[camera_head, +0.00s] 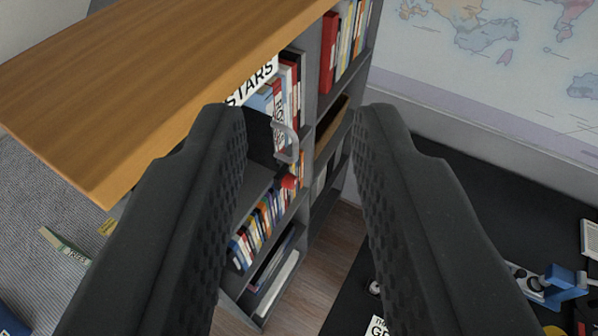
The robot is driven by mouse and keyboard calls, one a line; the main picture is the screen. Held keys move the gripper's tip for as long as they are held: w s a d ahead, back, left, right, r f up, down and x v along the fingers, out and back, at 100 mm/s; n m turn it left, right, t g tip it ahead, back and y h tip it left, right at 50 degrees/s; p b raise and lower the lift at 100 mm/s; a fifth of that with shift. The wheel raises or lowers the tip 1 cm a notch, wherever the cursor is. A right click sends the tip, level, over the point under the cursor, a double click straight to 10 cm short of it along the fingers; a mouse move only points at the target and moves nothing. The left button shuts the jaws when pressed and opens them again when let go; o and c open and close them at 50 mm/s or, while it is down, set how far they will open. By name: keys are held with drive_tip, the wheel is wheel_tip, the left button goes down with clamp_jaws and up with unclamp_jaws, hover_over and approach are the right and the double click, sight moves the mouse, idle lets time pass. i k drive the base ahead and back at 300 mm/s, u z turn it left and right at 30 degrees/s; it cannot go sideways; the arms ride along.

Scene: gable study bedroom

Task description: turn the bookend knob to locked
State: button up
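My gripper (301,118) is open, with its two dark textured fingers spread wide and nothing between them. Between and beyond the fingers stands a grey bookshelf (312,75). On it is a dark panel, which looks like the bookend (260,136), partly hidden by my left finger. A pale grey curved handle (291,143) sticks out beside it. Just below is a small red round piece (288,181), which may be the knob; its setting cannot be told. The fingers appear apart from all of these.
A wooden board (150,85) spans the upper left, close to my left finger. Books (262,222) fill the lower shelves. A black desk (480,200) with a blue object (562,285) lies at right. Wooden floor (322,265) shows between shelf and desk. A world map (500,60) hangs behind.

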sight(290, 181)
drive_tip(key=u, duration=0.8)
drive_tip(key=k, duration=0.8)
drive_tip(key=z, duration=0.65)
drive_tip(key=i, duration=1)
drive_tip(key=u, duration=0.05)
